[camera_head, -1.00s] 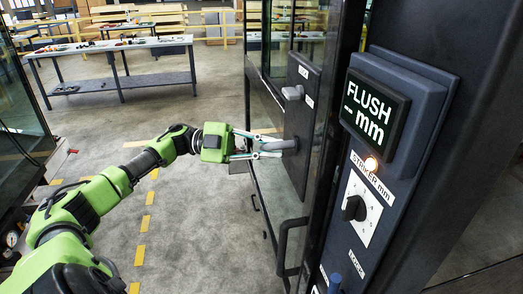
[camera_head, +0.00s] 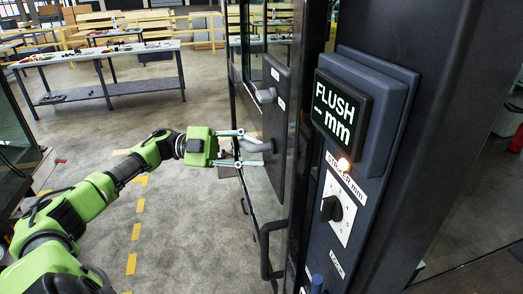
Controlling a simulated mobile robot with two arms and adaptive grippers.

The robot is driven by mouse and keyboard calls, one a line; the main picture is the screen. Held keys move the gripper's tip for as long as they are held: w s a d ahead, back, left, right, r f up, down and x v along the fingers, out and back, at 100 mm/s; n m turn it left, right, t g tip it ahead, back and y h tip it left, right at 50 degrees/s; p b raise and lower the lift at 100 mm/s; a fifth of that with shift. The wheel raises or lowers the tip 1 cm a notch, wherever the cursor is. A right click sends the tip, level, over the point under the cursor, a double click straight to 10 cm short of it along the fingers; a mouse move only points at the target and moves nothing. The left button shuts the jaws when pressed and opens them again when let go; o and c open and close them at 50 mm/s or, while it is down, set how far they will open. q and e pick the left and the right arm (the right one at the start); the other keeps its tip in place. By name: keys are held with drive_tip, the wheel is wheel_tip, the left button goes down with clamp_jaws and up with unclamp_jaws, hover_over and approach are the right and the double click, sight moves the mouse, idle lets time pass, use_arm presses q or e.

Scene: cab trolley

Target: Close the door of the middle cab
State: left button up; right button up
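The dark glazed cab door (camera_head: 279,190) stands in the middle of the view, with a black lock plate (camera_head: 276,118). The plate has a small upper grey handle (camera_head: 266,95) and a lower grey lever handle (camera_head: 259,146). A black pull bar (camera_head: 266,250) is lower on the door. My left gripper (camera_head: 262,150) is at the lower lever, its two thin fingers spread above and below it. They look open; contact with the lever cannot be told. My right gripper is not in view.
Another glass cab part (camera_head: 14,135) is at the left edge. Workbenches (camera_head: 105,60) stand behind; open floor lies between.

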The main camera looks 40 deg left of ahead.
use_arm(q)
drive_tip(key=v, duration=0.7)
drive_tip(key=shift+s+r, duration=0.1)
drive_tip(key=shift+s, duration=0.1)
